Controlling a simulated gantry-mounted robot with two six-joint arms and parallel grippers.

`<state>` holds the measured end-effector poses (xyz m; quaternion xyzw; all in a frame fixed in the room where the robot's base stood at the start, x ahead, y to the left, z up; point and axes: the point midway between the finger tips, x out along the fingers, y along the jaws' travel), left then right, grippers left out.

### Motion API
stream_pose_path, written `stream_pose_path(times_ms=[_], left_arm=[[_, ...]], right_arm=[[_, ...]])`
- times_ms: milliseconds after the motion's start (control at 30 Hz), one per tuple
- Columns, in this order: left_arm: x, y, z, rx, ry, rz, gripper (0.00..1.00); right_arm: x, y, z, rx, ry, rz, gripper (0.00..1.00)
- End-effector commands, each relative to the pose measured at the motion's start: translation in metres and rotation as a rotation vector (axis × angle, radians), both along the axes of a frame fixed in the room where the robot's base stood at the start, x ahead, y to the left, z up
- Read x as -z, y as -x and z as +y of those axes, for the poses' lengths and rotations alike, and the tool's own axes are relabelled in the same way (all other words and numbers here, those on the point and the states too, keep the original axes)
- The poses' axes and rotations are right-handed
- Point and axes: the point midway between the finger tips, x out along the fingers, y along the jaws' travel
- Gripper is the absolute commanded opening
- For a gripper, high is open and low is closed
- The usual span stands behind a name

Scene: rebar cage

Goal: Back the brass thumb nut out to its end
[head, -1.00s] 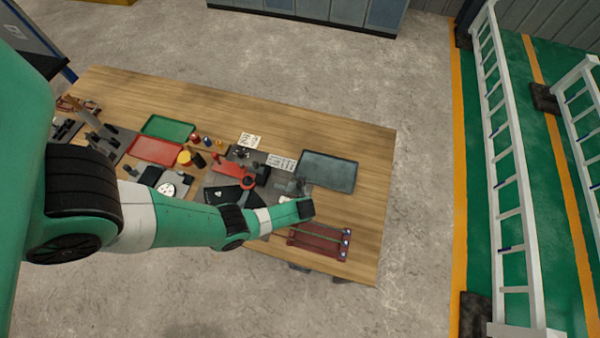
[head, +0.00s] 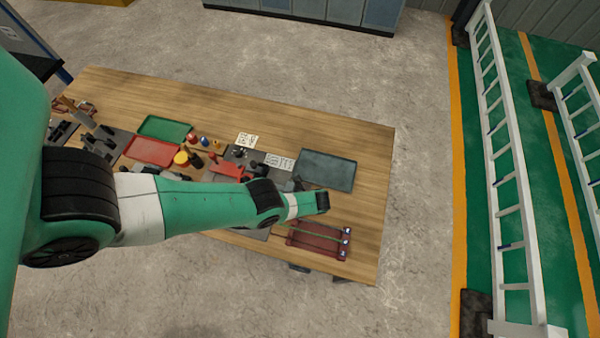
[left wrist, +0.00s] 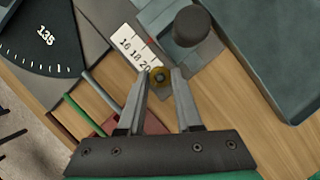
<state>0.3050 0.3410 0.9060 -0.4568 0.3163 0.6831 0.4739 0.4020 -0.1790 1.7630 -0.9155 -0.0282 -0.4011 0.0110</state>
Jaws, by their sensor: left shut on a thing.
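A white scale strip (left wrist: 134,48) marked 16, 18, 20 lies just beyond the nut. A dark round knob (left wrist: 193,26) on a grey block stands close by, beyond the fingertips. In the head view my left forearm and wrist cover this part of the bench, and the nut cannot be made out there. My right gripper does not show.
A grey tray (head: 327,186) lies right of the work area. A dark red tray (head: 318,251) with rods sits at the bench's front edge. A dial plate marked 135 (left wrist: 44,38) is at the wrist view's left. Bare wood (head: 372,190) lies along the bench's right end.

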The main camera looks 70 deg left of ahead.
Motion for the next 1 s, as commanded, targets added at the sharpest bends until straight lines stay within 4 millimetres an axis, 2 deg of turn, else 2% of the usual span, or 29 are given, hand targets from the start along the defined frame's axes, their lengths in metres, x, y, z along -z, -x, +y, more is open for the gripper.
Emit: stream_pose_path(times_ms=[300,333,500,800,867,1000], left_arm=[[-0.001,-0.001,0.0,-0.002,0.0,0.0,0.0],[-0.001,-0.001,0.0,-0.002,0.0,0.0,0.35],[-0.001,-0.001,0.0,-0.001,0.0,0.001,0.64],[-0.004,-0.001,0.0,0.0,0.0,0.001,0.64],[-0.009,-0.001,-0.002,0.0,0.0,0.001,0.64],[-0.036,-0.005,-0.01,0.001,0.0,-0.001,0.64]], right_arm=[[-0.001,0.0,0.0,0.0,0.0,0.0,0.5],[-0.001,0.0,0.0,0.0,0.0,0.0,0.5],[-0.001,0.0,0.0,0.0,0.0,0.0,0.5],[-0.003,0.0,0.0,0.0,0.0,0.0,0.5],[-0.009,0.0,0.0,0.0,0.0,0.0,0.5],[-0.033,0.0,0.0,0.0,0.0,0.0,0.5]])
